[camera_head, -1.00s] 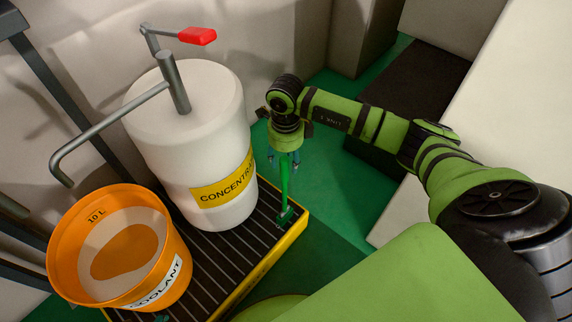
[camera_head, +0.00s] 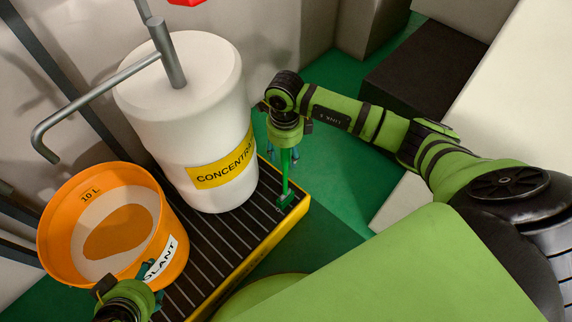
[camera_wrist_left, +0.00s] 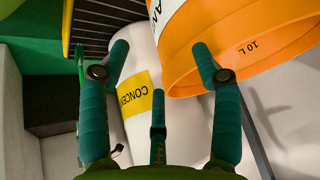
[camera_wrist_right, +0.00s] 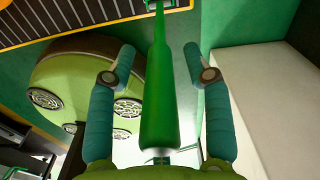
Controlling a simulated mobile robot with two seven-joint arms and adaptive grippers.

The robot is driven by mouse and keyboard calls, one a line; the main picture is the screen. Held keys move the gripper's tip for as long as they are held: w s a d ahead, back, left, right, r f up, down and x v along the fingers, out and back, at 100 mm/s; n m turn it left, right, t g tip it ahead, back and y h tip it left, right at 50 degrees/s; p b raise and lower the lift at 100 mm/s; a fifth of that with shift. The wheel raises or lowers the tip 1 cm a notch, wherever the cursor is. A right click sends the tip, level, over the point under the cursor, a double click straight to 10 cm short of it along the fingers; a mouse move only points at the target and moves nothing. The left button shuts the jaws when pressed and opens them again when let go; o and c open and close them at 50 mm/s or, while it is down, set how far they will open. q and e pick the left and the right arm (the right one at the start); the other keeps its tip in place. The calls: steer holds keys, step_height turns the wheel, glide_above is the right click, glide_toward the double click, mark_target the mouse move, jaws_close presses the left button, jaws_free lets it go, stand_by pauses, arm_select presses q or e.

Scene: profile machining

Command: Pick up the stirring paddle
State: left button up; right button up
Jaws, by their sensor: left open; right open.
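The green stirring paddle (camera_head: 285,183) stands upright at the right edge of the slatted pallet, its small foot on the slats. My right gripper (camera_head: 287,153) is above it, pointing down, open, with its fingers on either side of the handle. In the right wrist view the paddle's green handle (camera_wrist_right: 162,90) runs between the spread fingers, with a gap visible on both sides. My left gripper (camera_head: 150,281) is at the bottom of the head view, in front of the orange bucket. It is open, and no object is held between its fingers (camera_wrist_left: 162,55).
The orange coolant bucket (camera_head: 173,262) and the white concentrate drum (camera_head: 215,130) with its pump pipe (camera_head: 100,103) stand on the yellow-edged pallet (camera_head: 262,246). Green floor (camera_head: 330,210) is clear to the right. A dark block (camera_head: 425,75) lies behind my right arm.

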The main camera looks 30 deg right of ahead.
steer(key=shift+c, duration=0.4)
jaws_close()
steer(key=shift+r, duration=0.1)
